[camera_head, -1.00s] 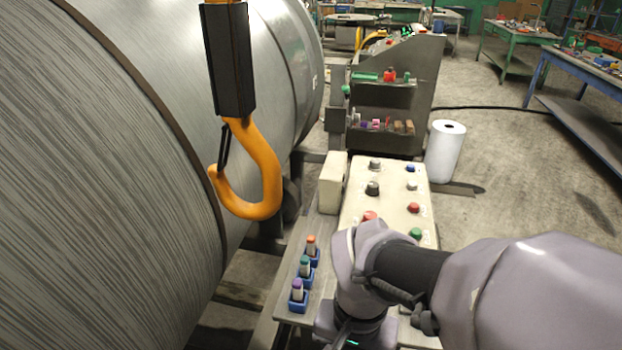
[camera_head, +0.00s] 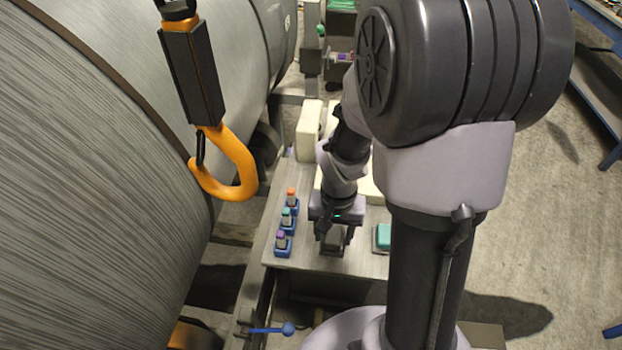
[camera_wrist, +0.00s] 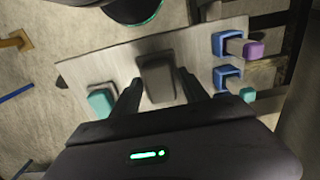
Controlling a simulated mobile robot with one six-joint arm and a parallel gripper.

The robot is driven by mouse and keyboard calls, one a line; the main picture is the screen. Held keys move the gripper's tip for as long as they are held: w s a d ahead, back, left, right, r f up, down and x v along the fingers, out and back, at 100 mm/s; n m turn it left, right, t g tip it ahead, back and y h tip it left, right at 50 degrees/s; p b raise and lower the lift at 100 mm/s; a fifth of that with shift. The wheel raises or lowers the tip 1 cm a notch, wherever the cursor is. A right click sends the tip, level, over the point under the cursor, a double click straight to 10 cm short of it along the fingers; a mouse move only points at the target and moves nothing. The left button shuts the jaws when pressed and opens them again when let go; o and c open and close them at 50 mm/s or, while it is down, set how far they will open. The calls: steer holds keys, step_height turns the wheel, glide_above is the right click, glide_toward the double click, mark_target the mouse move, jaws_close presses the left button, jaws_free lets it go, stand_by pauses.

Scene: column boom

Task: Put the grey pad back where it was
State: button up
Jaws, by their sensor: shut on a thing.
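The grey pad (camera_wrist: 157,68) is a dark block between the two fingers of my gripper (camera_wrist: 160,90) in the wrist view. It also shows under the fingers in the head view (camera_head: 333,243). My gripper (camera_head: 337,229) is shut on it, pointing down over the near part of the metal table (camera_head: 310,258). I cannot tell whether the pad touches the table. A teal pad (camera_head: 382,236) sits on the table to its right in the head view; in the wrist view the teal pad (camera_wrist: 101,101) is to its left.
Several blue holders (camera_head: 283,250) with coloured-topped pegs stand along the table's left edge. An orange hook (camera_head: 235,180) hangs at the left before a large metal roll (camera_head: 90,170). A blue-knobbed lever (camera_head: 288,328) is below the table. My arm hides much of the cream control box.

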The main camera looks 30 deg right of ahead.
steer(key=w, duration=0.1)
steer(key=w+d, duration=0.2)
steer(key=shift+w+f, duration=0.25)
steer(key=shift+f, duration=0.05)
step_height(320, 180, down, 4)
steer(key=b, duration=0.2)
steer(key=shift+r+b, duration=0.15)
steer(key=shift+b, duration=0.15)
steer(key=shift+r, duration=0.2)
steer(key=shift+c, duration=0.7)
steer(key=shift+f, duration=0.1)
steer(key=o, duration=1.3)
step_height(320, 180, up, 12)
steer(key=p, duration=0.5)
steer(key=shift+p, duration=0.3)
